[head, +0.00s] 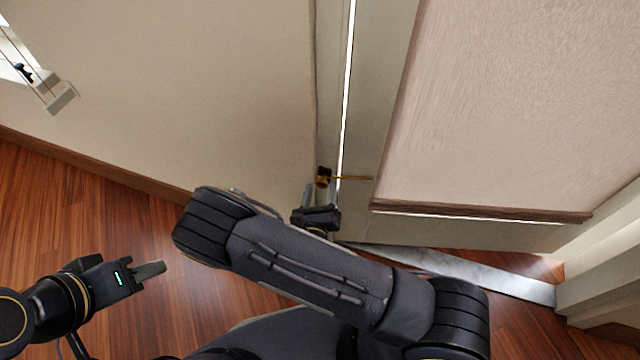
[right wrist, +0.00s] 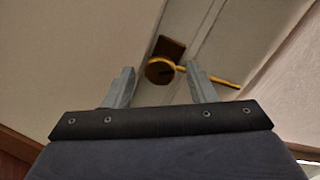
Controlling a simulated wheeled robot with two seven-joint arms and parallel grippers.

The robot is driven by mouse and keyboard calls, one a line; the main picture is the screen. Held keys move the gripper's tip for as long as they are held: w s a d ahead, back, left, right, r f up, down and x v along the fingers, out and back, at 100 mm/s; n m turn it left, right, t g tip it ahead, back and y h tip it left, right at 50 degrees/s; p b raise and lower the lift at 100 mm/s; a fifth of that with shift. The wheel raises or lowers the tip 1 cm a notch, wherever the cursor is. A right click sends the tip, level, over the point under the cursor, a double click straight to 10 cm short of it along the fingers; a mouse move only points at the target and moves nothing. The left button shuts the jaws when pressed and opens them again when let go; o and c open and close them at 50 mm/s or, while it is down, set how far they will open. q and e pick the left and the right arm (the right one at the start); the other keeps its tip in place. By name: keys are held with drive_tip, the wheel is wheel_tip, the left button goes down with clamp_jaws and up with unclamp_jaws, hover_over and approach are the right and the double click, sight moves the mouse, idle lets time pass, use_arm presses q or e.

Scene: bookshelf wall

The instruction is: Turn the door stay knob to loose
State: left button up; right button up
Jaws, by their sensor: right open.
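The door stay knob (head: 323,182) is a small round brass piece on a dark mount, with a thin brass rod (head: 355,178) running right from it. In the right wrist view the knob (right wrist: 159,71) shows in the gap between the fingertips, its rod (right wrist: 215,80) passing behind the right finger. My right gripper (right wrist: 160,70) is open, just below and in front of the knob. I cannot tell whether it touches it. In the head view the right gripper (head: 318,194) is partly hidden by its own wrist. My left gripper (head: 160,268) hangs over the floor at lower left, away from the knob.
The door (head: 500,100) with a pale textured panel stands at right, with a bright gap (head: 346,80) along its edge. A plain wall (head: 180,90) fills the left. A metal threshold strip (head: 470,268) crosses the wooden floor (head: 110,210), which is clear at left.

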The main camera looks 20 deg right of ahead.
drive_tip(key=c, duration=1)
drive_tip(key=shift+o, duration=0.2)
drive_tip(key=shift+r, duration=0.1)
drive_tip(key=shift+r+n+p, duration=0.2)
drive_tip(key=shift+n+p, duration=1)
drive_tip(key=shift+p, duration=0.05)
drive_tip(key=shift+n+g+p, duration=0.5)
drive_tip(key=shift+n+p, duration=0.5)
drive_tip(key=shift+n, duration=0.2)
drive_tip(key=n+p, duration=0.2)
drive_tip(key=shift+a+n+g, duration=0.1)
drive_tip(key=shift+n+g, duration=0.3)
drive_tip(key=shift+f+n+p, duration=0.1)
drive_tip(key=shift+n+p, duration=0.35)
drive_tip(key=shift+n, duration=0.75)
drive_tip(key=shift+h, duration=0.3)
